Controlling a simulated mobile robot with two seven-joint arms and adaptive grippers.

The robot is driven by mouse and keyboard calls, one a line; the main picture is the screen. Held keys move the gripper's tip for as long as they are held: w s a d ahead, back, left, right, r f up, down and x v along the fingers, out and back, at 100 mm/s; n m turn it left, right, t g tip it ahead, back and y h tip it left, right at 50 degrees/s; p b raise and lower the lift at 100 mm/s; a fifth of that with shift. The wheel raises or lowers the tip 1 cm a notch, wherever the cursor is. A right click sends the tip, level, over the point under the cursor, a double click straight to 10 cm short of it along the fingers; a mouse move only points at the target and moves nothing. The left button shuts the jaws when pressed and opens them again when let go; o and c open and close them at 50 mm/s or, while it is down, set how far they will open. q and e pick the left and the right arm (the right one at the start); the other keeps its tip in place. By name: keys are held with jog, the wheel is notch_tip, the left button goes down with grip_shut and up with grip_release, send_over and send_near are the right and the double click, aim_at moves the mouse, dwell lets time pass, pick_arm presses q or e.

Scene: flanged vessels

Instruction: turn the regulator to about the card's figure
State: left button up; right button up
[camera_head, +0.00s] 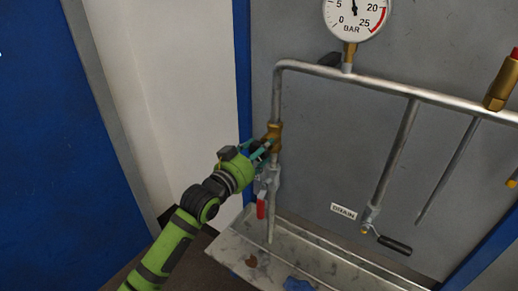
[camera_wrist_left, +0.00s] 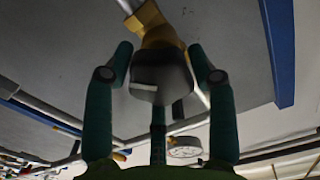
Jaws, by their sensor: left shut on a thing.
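The brass regulator (camera_head: 274,131) sits on the left vertical pipe. My left gripper (camera_head: 262,149) reaches it from the lower left. A card with a figure is not seen. My right gripper is not in view.
A red-handled valve (camera_head: 261,206) hangs just below my left gripper. A metal trough (camera_head: 315,255) runs underneath. A black-handled valve (camera_head: 393,243) is near the DRAIN label (camera_head: 343,211). A brass fitting (camera_head: 502,85) is at upper right.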

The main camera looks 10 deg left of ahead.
pick_arm(q)
jog(key=shift+r+m, duration=0.5)
jog(key=shift+m, duration=0.5)
jog(key=o, duration=1.1)
jog(key=shift+w, duration=0.1)
jog(key=shift+f, duration=0.1)
jog(key=shift+s+a+f, duration=0.15)
jog(key=shift+s+a, duration=0.05)
jog(key=shift+s, duration=0.35)
jog(key=v, duration=1.1)
